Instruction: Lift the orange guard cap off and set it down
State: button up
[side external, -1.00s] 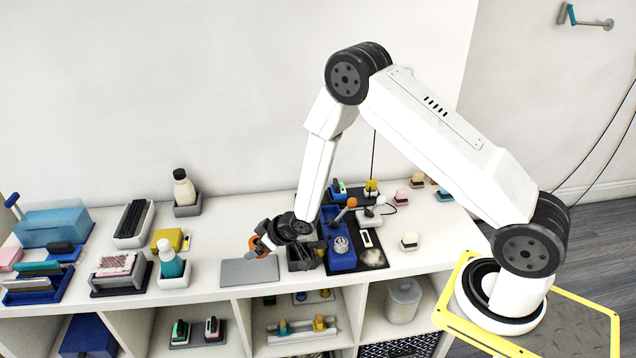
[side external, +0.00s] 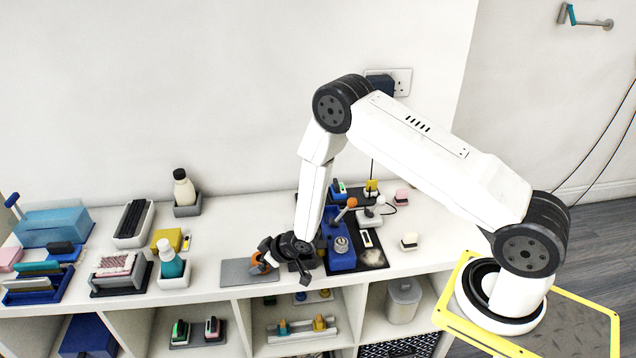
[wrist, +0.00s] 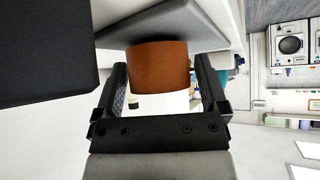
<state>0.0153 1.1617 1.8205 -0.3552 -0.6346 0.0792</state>
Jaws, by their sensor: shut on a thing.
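The orange guard cap (wrist: 160,68) sits between the two fingers in the wrist view. It also shows as a small orange patch in the side view (side external: 256,262). My gripper (wrist: 160,64) is shut on it. In the side view my gripper (side external: 264,256) is low over the right part of the flat grey mat (side external: 235,272). The cap is at or just above the mat; I cannot tell whether it touches. Part of the cap is hidden by the fingers in the side view.
A blue device (side external: 342,258) on a dark mat stands right of my gripper, with an orange-knobbed lever (side external: 351,202) behind. A teal bottle (side external: 171,262) stands left of the grey mat. The shelf's front edge is close. The grey mat's left part is bare.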

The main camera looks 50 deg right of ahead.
jog(key=shift+f, duration=0.1)
jog(key=o, duration=1.3)
jog(key=shift+v, duration=3.9)
